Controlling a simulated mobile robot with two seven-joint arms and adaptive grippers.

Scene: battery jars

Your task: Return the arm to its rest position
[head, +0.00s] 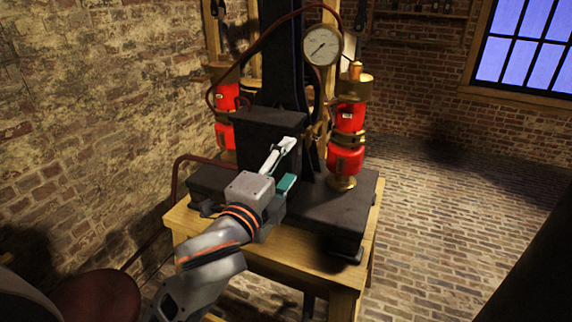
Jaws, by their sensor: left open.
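My left gripper (284,166) is open in the middle of the head view, with its arm coming in from the lower left. Its fingers reach over the black base of a machine (318,212), in front of a dark block (272,137). I see nothing between the fingers. A red battery jar with brass fittings (346,130) stands on the right of the base, apart from the gripper. Another red jar (226,118) stands at the left, partly hidden behind the dark block. My right gripper is not in view.
The machine stands on a wooden table (355,276). A round gauge (322,45) and a curved hose are above. A dark red round object (97,296) is at the lower left. A brick wall (90,120) is on the left. The brick floor (440,220) at right is clear.

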